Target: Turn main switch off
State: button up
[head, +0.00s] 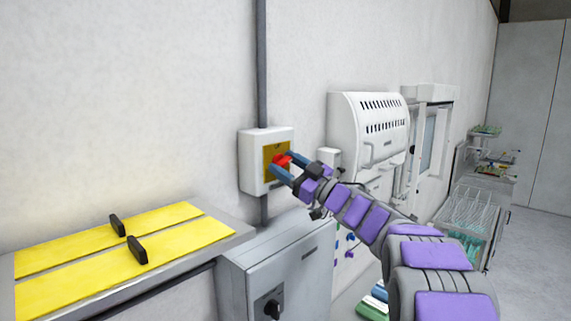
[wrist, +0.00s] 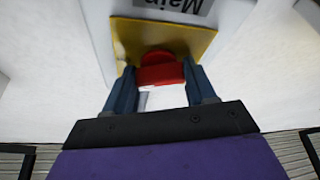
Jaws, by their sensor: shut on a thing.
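The main switch is a white wall box (head: 252,163) with a yellow plate (head: 269,150) and a red knob (head: 281,160). In the wrist view the box carries a label reading "Main" (wrist: 180,5), above the yellow plate (wrist: 200,42) and the red knob (wrist: 160,72). My gripper (head: 283,165) is at the knob, its two blue fingers on either side. In the wrist view my gripper (wrist: 162,85) is shut on the red knob, with a finger at each side of it. The knob's exact turn angle is hard to tell.
A grey cabinet (head: 290,262) with a black rotary handle stands below the box. Yellow panels with black handles (head: 70,260) lie on a ledge at left. White machines (head: 370,130) and a rack (head: 465,220) stand at right. Open floor (head: 530,250) shows far right.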

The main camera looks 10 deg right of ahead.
jog(key=shift+d+n+g+p, duration=0.1)
jog(key=shift+n+g+p, duration=0.3)
jog(key=shift+n+g, duration=1.55)
jog(key=shift+a+n+g+p, duration=0.1)
jog(key=shift+n+g+p, duration=0.3)
jog(key=shift+n, duration=3.1)
jog(key=shift+d+n+g+p, duration=0.1)
jog(key=shift+n+g+p, duration=0.65)
jog(key=shift+n, duration=2)
jog(key=shift+f+g+b, duration=0.15)
jog(key=shift+g+b, duration=0.15)
jog(key=o, duration=1)
jog(key=shift+d+r, duration=0.1)
jog(key=shift+r, duration=0.1)
jog(key=shift+o, duration=0.2)
jog(key=b+v, duration=0.1)
jog(key=v, duration=1.6)
jog(key=shift+d, duration=0.25)
